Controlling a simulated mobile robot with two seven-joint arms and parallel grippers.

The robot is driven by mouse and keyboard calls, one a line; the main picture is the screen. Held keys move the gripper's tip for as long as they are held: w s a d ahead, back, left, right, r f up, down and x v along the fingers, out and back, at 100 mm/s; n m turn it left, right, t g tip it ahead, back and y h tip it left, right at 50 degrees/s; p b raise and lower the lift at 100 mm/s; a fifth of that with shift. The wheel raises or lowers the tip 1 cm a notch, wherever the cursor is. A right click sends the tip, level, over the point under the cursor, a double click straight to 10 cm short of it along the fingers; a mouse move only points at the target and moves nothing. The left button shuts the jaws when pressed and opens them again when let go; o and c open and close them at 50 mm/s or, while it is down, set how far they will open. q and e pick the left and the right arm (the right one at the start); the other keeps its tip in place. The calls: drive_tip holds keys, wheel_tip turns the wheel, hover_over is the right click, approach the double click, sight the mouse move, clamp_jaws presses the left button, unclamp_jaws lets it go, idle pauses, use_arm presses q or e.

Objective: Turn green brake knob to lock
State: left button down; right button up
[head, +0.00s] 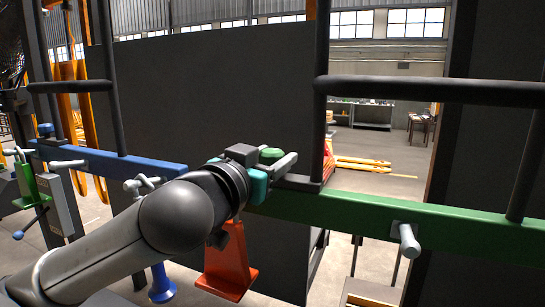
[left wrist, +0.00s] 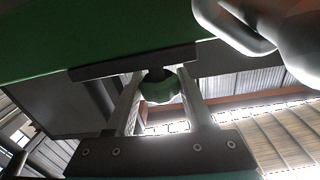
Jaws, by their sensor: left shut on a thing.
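The green brake knob (head: 271,155) is on top of the junction where the blue beam (head: 110,161) and the green beam (head: 350,212) come near each other. My left gripper (head: 280,162) reaches it from the lower left and is shut on it. In the left wrist view the dark green knob (left wrist: 160,88) sits between the two fingers of the left gripper (left wrist: 161,93). The green beam (left wrist: 90,40) shows close beyond it. My arm partly hides the knob's base in the head view. My right gripper is in neither view.
A blue knob (head: 45,130) stands on the blue beam at the left. Black upright bars and a crossbar (head: 430,91) rise above the beams. A grey handle (head: 408,240) sticks out of the green beam.

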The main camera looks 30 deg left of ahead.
use_arm(q)
drive_tip(key=shift+n+g+y, duration=0.55)
drive_tip(key=shift+n+y, duration=0.85)
drive_tip(key=shift+y, duration=0.7)
drive_tip(key=shift+n+g+y, duration=0.55)
drive_tip(key=shift+n+y, duration=0.85)
drive_tip(key=shift+y, duration=0.7)
drive_tip(key=shift+a, duration=0.1)
drive_tip(key=shift+c, duration=1.4)
unclamp_jaws()
drive_tip(key=shift+f, duration=0.1)
